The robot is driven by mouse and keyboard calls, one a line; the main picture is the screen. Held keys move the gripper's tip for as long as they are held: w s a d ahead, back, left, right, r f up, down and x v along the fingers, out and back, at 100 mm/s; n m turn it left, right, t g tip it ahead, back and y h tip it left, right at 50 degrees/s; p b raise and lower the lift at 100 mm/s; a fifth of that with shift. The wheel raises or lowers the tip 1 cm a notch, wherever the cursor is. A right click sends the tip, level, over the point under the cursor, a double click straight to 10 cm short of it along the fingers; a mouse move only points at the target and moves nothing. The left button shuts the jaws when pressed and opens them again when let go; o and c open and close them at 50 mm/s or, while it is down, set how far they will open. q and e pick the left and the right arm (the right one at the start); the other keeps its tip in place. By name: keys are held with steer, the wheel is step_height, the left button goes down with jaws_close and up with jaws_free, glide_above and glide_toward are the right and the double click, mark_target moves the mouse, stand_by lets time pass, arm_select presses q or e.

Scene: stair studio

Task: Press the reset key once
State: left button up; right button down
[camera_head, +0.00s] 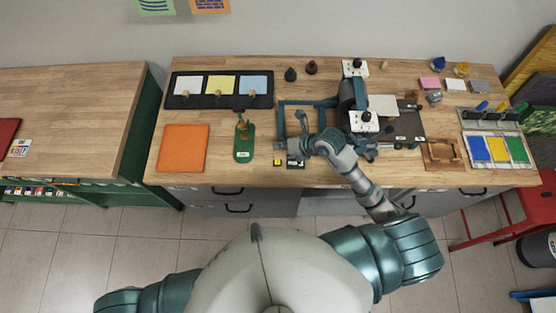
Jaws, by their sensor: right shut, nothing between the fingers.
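My right gripper (297,146) is shut and empty. It is over the front middle of the wooden workbench (225,176), with its arm coming in from the lower right. Just below it in the picture are a small yellow-and-black key block (278,162) and a small dark block with a pale label (295,164). The labels are too small to read, so I cannot tell which is the reset key. The gripper partly covers the area by the dark block, and I cannot tell whether it touches it. My left gripper is out of view.
A blue-green frame (282,122) and a dark stand with white plates (361,121) are close to the right gripper. A green labelled holder (244,152) and an orange mat (183,148) lie to the left. A small wooden frame (441,155) is to the right.

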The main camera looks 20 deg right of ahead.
steer(key=f+b, duration=0.1)
steer(key=b, duration=0.5)
glide_above(279, 162)
step_height(279, 162, down, 6)
steer(key=shift+d+f, duration=0.1)
steer(key=shift+w+f+b, duration=0.1)
steer(key=shift+f+b, duration=0.45)
steer(key=shift+f, duration=0.2)
stand_by(0.4)
steer(key=shift+f, duration=0.3)
